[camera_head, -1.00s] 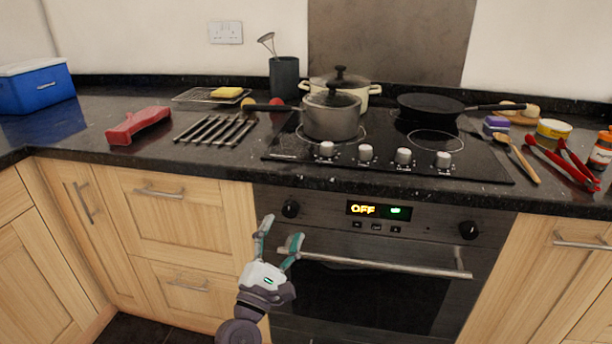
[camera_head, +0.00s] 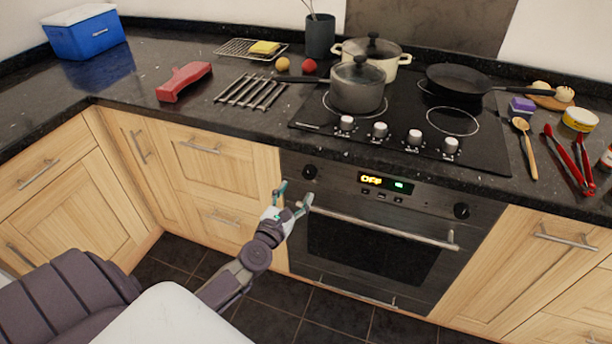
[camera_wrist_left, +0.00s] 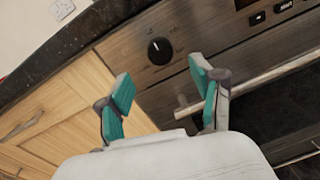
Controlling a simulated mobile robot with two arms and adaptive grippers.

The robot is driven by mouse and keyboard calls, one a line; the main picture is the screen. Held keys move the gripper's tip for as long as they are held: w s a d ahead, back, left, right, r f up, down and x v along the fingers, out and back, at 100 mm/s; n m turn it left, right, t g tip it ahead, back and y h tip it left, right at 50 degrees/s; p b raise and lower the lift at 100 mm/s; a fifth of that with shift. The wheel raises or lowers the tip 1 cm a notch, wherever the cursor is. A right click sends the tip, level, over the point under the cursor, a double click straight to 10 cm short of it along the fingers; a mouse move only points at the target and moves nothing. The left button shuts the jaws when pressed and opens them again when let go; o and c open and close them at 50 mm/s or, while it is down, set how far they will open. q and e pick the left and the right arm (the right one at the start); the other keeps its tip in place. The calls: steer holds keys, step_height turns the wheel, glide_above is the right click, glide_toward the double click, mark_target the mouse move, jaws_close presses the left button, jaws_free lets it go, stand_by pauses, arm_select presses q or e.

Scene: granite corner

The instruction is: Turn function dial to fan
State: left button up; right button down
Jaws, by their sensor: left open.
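The oven's front panel has a black dial (camera_head: 310,171) at its left end and another black dial (camera_head: 461,210) at its right end. The display (camera_head: 385,182) between them reads OFF, with a green sign beside it. In the left wrist view the left dial (camera_wrist_left: 160,51) shows a white pointer mark and small marks around it. My left gripper (camera_head: 292,195) is open and empty, just below and left of the left dial, by the left end of the oven handle (camera_head: 385,228). In the wrist view its teal fingers (camera_wrist_left: 160,92) are apart, with the dial beyond them. My right gripper is not seen.
The hob's several silver knobs (camera_head: 379,130) stand above the panel. A saucepan (camera_head: 357,88), a cream pot (camera_head: 390,55) and a frying pan (camera_head: 457,78) stand on the hob. Wooden drawers (camera_head: 205,160) lie left of the oven.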

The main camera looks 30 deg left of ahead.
mark_target(308, 175)
arm_select(q)
steer(key=w, duration=0.4)
steer(key=w+a, duration=0.1)
steer(key=w, duration=0.1)
steer(key=shift+w+a, duration=0.1)
steer(key=shift+w, duration=0.25)
steer(key=c, duration=1.1)
steer(key=shift+c, duration=0.2)
